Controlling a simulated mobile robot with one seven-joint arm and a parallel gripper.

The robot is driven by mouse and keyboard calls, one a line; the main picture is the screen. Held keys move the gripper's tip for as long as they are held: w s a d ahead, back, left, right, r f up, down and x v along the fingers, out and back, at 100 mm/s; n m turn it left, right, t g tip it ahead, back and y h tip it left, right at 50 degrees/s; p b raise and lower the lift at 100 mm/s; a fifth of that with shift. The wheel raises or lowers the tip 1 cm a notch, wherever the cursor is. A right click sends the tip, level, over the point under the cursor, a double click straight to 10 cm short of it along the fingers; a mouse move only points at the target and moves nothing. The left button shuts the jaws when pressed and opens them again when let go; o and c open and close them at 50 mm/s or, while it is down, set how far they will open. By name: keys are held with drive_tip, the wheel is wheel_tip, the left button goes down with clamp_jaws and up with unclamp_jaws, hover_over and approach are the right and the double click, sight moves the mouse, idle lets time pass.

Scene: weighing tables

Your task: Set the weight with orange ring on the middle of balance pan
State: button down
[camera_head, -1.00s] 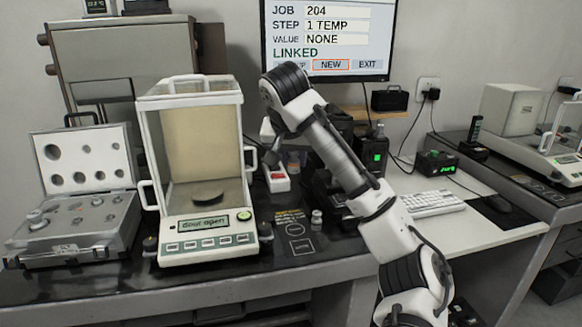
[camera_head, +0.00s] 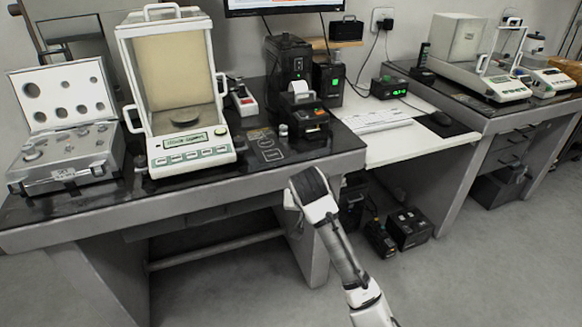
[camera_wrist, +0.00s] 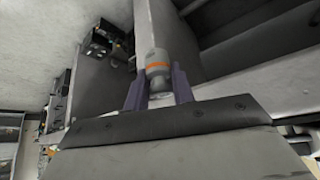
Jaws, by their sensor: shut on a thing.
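The weight with orange ring (camera_wrist: 158,62) is a grey metal cylinder with an orange band. In the wrist view it sits between the two purple fingers of my gripper (camera_wrist: 158,84), which is shut on it. In the head view my arm hangs in front of the table's front edge; the fingers and the held weight cannot be made out there. The balance pan (camera_head: 185,116) is a dark disc inside the glass-sided balance (camera_head: 192,156) on the left table. The pan looks empty, and the gripper is well away from it.
An open weight case (camera_head: 62,165) stands left of the balance. A small metal piece (camera_head: 283,130) stands right of a marked mat (camera_head: 266,144). A black printer (camera_head: 305,118) is behind it. The white desk (camera_head: 425,150) and another balance (camera_head: 490,85) are further right. Floor is open at right.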

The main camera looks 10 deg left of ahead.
drive_tip(key=s+d+f, duration=0.3)
drive_tip(key=s+f, duration=0.1)
drive_tip(key=f, duration=0.6)
drive_tip(key=s+d+f+m, duration=0.1)
drive_tip(key=s+d+f, duration=0.2)
drive_tip(key=f, duration=0.8)
drive_tip(key=s+d+f, duration=0.3)
drive_tip(key=s+f, duration=0.2)
drive_tip(key=f, duration=0.5)
drive_tip(key=shift+s+d+f+h, duration=0.25)
drive_tip(key=shift+s+d+h, duration=0.05)
drive_tip(key=shift+d+h, duration=0.1)
